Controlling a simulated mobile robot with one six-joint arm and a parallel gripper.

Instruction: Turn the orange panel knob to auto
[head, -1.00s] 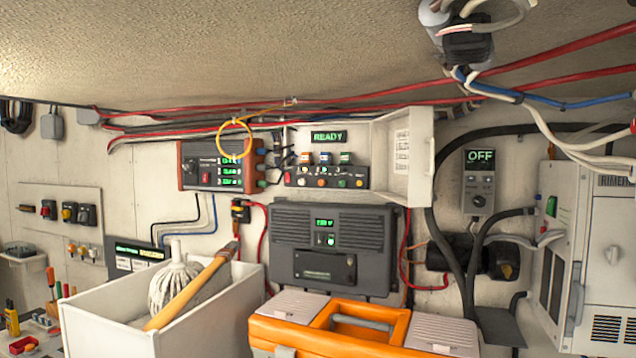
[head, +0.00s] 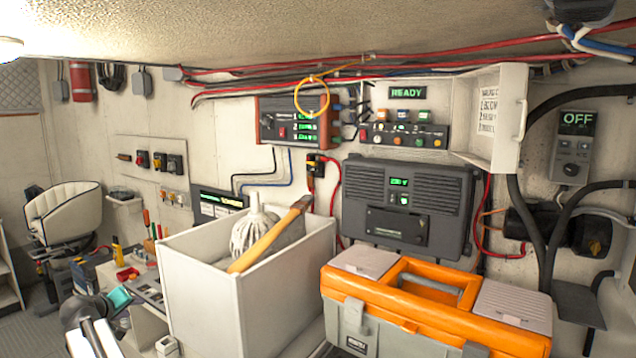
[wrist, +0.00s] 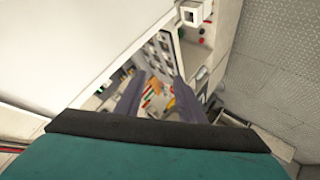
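A dark control panel (head: 407,136) sits in the open white wall box, under a green READY display (head: 407,93). Its lower row of small round controls includes an orange one (head: 399,141); small orange, blue and green parts stand above them. They are too small to tell which is the knob or its setting. My arm's teal and dark end (head: 118,298) shows low at the left in the head view, far from the panel. In the wrist view my gripper (wrist: 157,88) has two fingers apart, with nothing between them, above bench clutter. The panel is not in the wrist view.
A white bin (head: 200,285) with a mop head and wooden-handled tool, and an orange toolbox (head: 430,310), stand before the wall. The box's white door (head: 490,115) hangs open at right. A grey controller (head: 572,150) reads OFF. Floor shows at far left.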

